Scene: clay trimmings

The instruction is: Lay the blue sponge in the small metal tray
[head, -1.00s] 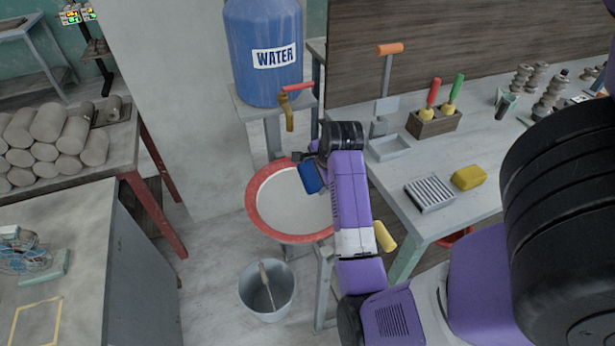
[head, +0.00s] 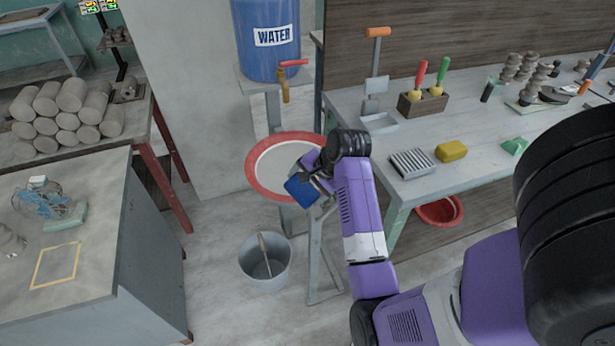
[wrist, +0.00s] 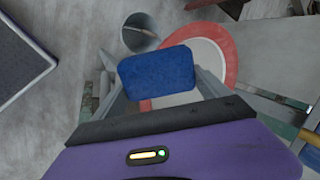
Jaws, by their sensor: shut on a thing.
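My gripper (head: 314,181) is shut on the blue sponge (head: 301,190). It holds the sponge in the air, in front of the near rim of the red-rimmed basin in the head view. In the wrist view the sponge (wrist: 157,72) sits between the fingers, covering part of the basin behind it. The tray cannot be made out in the wrist view.
The red-rimmed basin (head: 257,180) stands below a blue water barrel (head: 267,40) with a tap. A bucket (head: 265,272) is on the floor. On the workbench (head: 395,190) are a ribbed rack (head: 412,163), a yellow sponge (head: 451,151) and a wooden tool block (head: 423,103).

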